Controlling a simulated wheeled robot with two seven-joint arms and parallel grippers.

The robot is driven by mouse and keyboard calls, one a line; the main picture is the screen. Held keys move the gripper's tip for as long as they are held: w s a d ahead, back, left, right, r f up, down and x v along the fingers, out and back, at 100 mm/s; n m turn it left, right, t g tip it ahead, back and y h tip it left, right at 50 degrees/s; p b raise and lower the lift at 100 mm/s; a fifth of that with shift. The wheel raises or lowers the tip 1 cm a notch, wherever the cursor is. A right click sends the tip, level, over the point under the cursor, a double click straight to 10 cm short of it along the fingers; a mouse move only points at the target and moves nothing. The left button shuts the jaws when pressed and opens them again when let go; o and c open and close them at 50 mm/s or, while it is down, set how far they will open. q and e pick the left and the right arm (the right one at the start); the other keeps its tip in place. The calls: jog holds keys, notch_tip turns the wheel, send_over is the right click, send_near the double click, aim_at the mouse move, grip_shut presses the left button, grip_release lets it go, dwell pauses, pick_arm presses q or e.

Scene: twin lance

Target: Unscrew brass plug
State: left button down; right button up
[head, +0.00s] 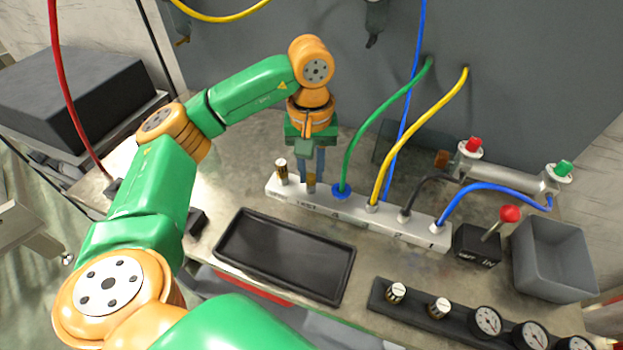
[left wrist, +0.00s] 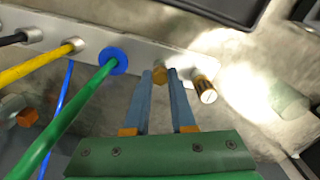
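The brass plug (head: 311,183) sits upright in the top of the light grey manifold block (head: 327,208), left of the blue collar where the green hose plugs in. My left gripper (head: 314,173) points down over it from behind. In the left wrist view the plug (left wrist: 160,75) shows between the tips of the two grey-blue fingers (left wrist: 161,80). The fingers are apart, with the plug close to both. I cannot tell whether they press on it. My right gripper is not in view.
A black-and-brass knob (head: 282,172) stands at the block's left end, near the fingers. Green (head: 378,125), yellow (head: 422,135) and blue hoses rise to the right. A black tray (head: 350,262) lies in front. A grey bin (head: 588,270) and red-topped lever (head: 509,214) are at right.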

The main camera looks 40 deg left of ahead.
pick_arm(q)
jog(key=shift+n, duration=1.2)
jog(key=n, duration=0.5)
jog(key=shift+r+n+p, duration=0.1)
jog(key=shift+n+p, duration=0.2)
jog(key=shift+p, duration=0.1)
jog(key=n, duration=0.6)
jog(key=shift+p, duration=0.3)
jog(key=n, duration=0.6)
jog(key=shift+p, duration=0.35)
jog(key=n, duration=0.5)
jog(key=c, duration=0.9)
grip_release()
